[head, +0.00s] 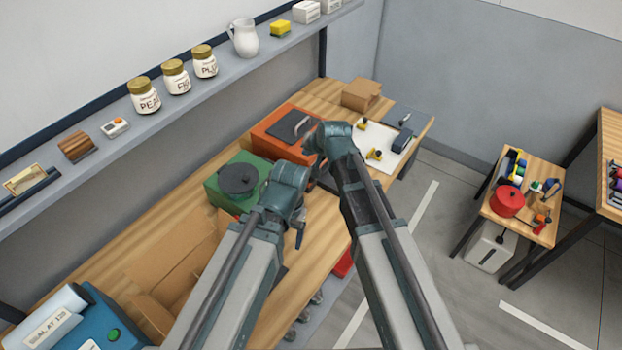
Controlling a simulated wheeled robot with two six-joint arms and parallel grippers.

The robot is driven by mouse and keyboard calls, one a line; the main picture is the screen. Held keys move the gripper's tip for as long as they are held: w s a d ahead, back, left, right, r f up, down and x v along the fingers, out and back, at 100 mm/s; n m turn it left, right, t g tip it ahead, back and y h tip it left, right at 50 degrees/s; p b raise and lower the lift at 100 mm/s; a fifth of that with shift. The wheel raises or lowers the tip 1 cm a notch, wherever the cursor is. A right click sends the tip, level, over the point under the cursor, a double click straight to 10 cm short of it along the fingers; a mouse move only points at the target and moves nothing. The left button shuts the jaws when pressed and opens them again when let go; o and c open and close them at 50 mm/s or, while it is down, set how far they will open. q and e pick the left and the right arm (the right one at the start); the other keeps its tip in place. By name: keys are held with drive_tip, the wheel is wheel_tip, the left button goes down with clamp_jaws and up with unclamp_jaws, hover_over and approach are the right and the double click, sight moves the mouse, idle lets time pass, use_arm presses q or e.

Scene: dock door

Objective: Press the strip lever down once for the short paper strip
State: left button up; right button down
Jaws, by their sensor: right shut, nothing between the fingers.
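An orange box-shaped machine (268,133) with a dark flat plate or lever (291,126) on top stands on the wooden bench. I cannot tell for sure whether this plate is the strip lever. No paper strip can be made out. My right gripper (316,158) is shut and empty, just right of the orange machine; whether it touches the machine is unclear. My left gripper (299,234) is over the bench, in front of the green machine; its fingers are too small and partly hidden to read.
A green machine (214,190) with a dark round top stands left of the orange one. A blue machine (117,318) is at the lower left. A white mat (389,135) with small tools and a cardboard box (361,95) are at the bench's far end. Jars (145,97) line the shelf.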

use_arm(q)
wheel_tip(320, 180, down, 6)
drive_tip(key=b, duration=0.5)
drive_tip(key=shift+f+b, duration=0.25)
drive_tip(key=shift+b, duration=0.05)
use_arm(e)
drive_tip(key=f, duration=0.6)
drive_tip(key=shift+s+d+f, duration=0.25)
drive_tip(key=shift+d, duration=0.15)
idle(0.5)
use_arm(q)
drive_tip(key=shift+f+b, duration=0.4)
use_arm(e)
drive_tip(key=shift+f, duration=0.4)
